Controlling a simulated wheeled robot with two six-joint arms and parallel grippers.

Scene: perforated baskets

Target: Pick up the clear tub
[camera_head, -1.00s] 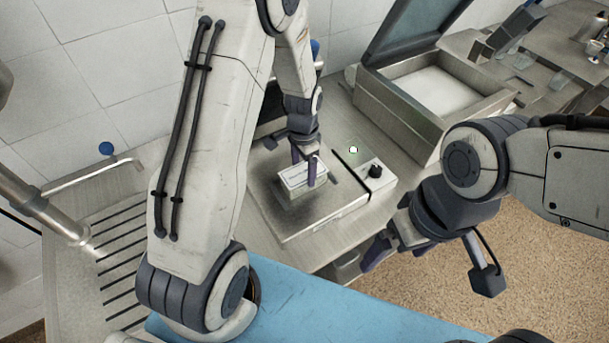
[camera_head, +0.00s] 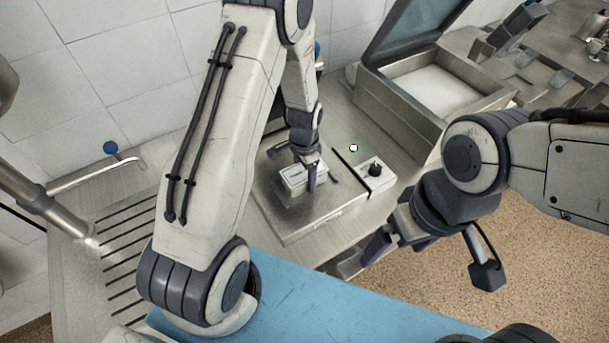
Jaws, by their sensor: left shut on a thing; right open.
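The clear tub (camera_head: 294,184) is a small box with a pale, whitish lid. It is on or just above the metal plate of a scale-like device (camera_head: 315,221); I cannot tell whether it touches the plate. My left gripper (camera_head: 312,176) reaches down from above and is shut on the tub at its right side. The fingers hide part of the tub. My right gripper (camera_head: 376,246) is open and empty, off to the right past the front edge of the counter.
A metal box with a raised lid (camera_head: 430,88) stands behind on the right. The device has a black knob (camera_head: 375,170). A slotted drain area (camera_head: 125,262) and a pipe (camera_head: 40,208) are at left. A blue surface (camera_head: 310,300) lies in front.

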